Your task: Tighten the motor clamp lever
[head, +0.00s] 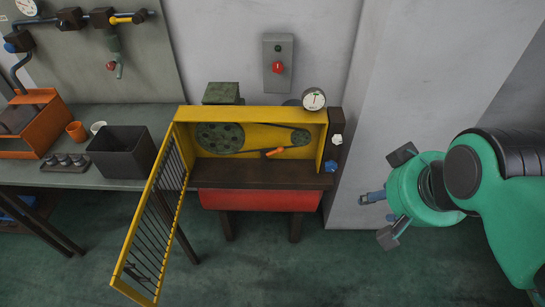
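A yellow machine housing (250,112) stands against the wall with its mesh guard door (152,222) swung open to the left. Inside are a large dark green pulley (220,137), a smaller pulley (300,137) and a belt between them. A small lever with an orange grip (275,152) sits below the belt, right of centre, tilted up to the right; I take it to be the clamp lever. My gripper (394,196) is to the right of the housing, well apart from the lever. Its dark fingers are spread, with nothing seen between them except a small blue-grey part.
A white knob (337,140) and a blue knob (331,166) are on the housing's right side, with a gauge (313,99) above. A red-button box (278,63) is on the wall. A bench at left holds a dark bin (122,158). The open door projects forward.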

